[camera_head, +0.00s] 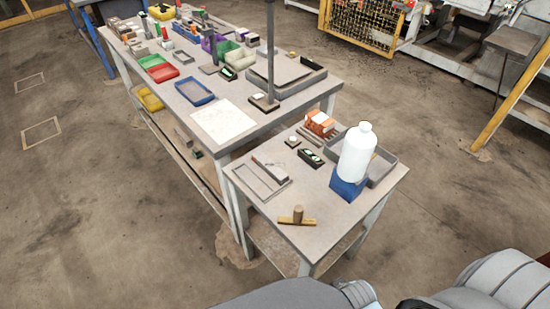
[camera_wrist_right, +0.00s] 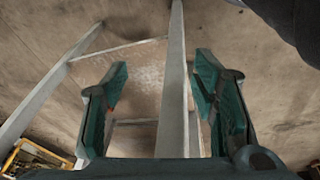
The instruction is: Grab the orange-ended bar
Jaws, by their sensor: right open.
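In the head view, a slim pale bar (camera_head: 268,163) with a small reddish-orange spot near one end lies by a shallow grey tray (camera_head: 262,181) on the small front table. It is too small to tell for sure whether it is the orange-ended bar. My right gripper (camera_wrist_right: 161,65) shows in the right wrist view with its two green-lined fingers spread and nothing held. A pale table leg or rail shows beyond the gap between them. In the head view neither gripper shows; only parts of my arms are at the bottom edge.
The small table (camera_head: 345,205) also bears an orange hollow brick (camera_head: 320,123), a white bottle (camera_head: 357,152) on a blue block (camera_head: 347,186), and a wooden cylinder (camera_head: 298,213) on a tan bar. A longer table (camera_head: 255,118) with several bins adjoins it. Floor is clear around.

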